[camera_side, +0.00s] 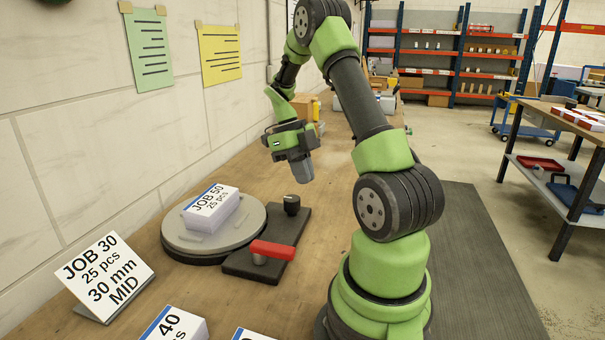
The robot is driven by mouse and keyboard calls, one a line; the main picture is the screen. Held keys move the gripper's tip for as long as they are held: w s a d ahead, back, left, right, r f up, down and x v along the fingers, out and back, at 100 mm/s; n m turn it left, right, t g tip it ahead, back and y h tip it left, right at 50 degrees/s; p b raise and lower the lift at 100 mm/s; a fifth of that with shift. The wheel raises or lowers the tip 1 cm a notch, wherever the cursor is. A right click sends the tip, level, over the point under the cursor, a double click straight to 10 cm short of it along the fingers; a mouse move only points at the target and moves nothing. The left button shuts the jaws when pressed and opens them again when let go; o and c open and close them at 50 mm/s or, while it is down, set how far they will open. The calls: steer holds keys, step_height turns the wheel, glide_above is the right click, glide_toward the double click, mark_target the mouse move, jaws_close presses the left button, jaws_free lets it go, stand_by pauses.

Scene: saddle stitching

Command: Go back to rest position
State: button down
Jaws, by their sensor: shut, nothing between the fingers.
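My gripper (301,169) hangs in the air over the bench, right of the round grey turntable and higher than it. Its fingers are together and hold nothing. The turntable (243,232) carries a paper stack labelled JOB 50, 25 pcs (211,208). My gripper is apart from the stack and touches nothing. My arm bends up and over from its base at the lower right.
A red-handled lever (272,250) and a black knob (291,204) sit on a dark plate beside the turntable. A JOB 30 sign (104,276) stands at the left. More labelled stacks (176,326) lie at the front. A wall borders the bench's left side.

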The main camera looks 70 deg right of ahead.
steer(key=w+a+r+n+t+h, duration=0.2)
steer(key=w+a+r+n+t, duration=0.2)
steer(key=a+r+n, duration=0.9)
steer(key=s+a+r+n+t+y, duration=0.1)
steer(key=s+a+n+t, duration=0.2)
steer(key=a+n, duration=0.3)
steer(key=s+a+r+n+t+y, duration=0.1)
steer(key=s+a+n+t, duration=0.3)
steer(key=n, duration=1.3)
steer(key=a, duration=0.2)
steer(key=shift+a+n, duration=0.3)
steer(key=shift+a, duration=0.05)
